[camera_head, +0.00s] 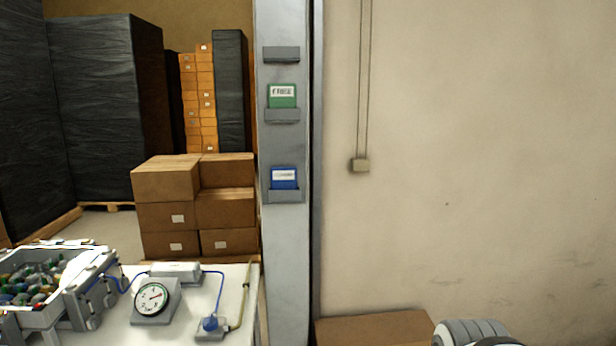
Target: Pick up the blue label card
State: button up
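The blue label card (284,175) stands upright in the lowest grey holder (284,196) on the grey post (287,255). It has a white panel with print too small to read, and its lower edge is hidden by the holder. A green card (282,98) stands in the holder above it. The top holder (281,54) shows no card. A grey and black rounded part at the bottom right edge may be part of my arm. No gripper fingers show in the head view.
A white table (190,325) at lower left bears a dial gauge (153,299), a crate (35,317) of small colourful items and blue tubing. Stacked cartons (167,215) stand behind it. A cardboard box (375,328) sits low, right of the post. The wall to the right is mostly bare.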

aim_at(282, 178)
jog(key=u, duration=0.3)
jog(key=i, duration=1.1)
jog(key=u, duration=0.75)
